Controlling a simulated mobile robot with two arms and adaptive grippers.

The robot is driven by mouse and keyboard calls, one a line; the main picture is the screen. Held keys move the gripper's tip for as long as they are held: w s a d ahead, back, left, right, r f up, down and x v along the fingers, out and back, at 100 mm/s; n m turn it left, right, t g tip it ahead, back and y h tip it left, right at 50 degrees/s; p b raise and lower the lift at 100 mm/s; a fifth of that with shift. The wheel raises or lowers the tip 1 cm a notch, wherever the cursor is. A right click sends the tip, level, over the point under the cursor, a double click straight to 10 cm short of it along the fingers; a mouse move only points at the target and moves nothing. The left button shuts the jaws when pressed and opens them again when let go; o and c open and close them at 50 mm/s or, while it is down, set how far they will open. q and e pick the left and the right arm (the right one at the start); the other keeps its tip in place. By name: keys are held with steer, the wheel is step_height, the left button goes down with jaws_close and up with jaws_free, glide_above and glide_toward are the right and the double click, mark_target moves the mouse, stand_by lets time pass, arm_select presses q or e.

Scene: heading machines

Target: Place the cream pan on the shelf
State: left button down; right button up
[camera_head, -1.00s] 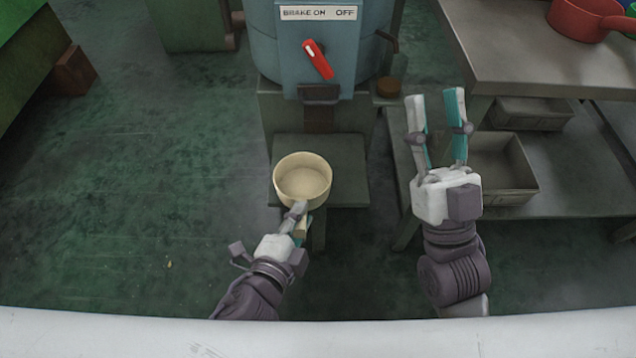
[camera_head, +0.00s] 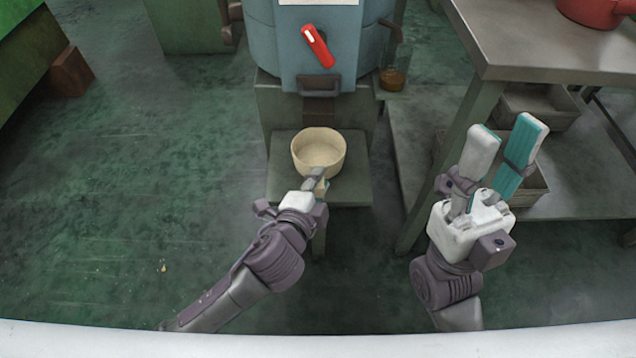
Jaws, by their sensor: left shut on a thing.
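The cream pan (camera_head: 318,146) is a round, open, empty pan at the middle of the head view. It appears over the small grey shelf (camera_head: 283,180) at the front of the blue machine; whether its base touches the shelf I cannot tell. My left gripper (camera_head: 317,181) is shut on the pan's near side, and its fingers hide the handle. My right gripper (camera_head: 505,140) is open and empty, to the right of the pan, in front of the metal table.
The blue machine (camera_head: 270,50) with a red lever (camera_head: 318,47) stands behind the pan. A metal table (camera_head: 540,45) at right carries a red pan (camera_head: 590,12) and has a lower shelf (camera_head: 575,185) with grey bins.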

arm_select(q)
steer(key=c, duration=1)
jaws_free()
steer(key=shift+r, duration=0.1)
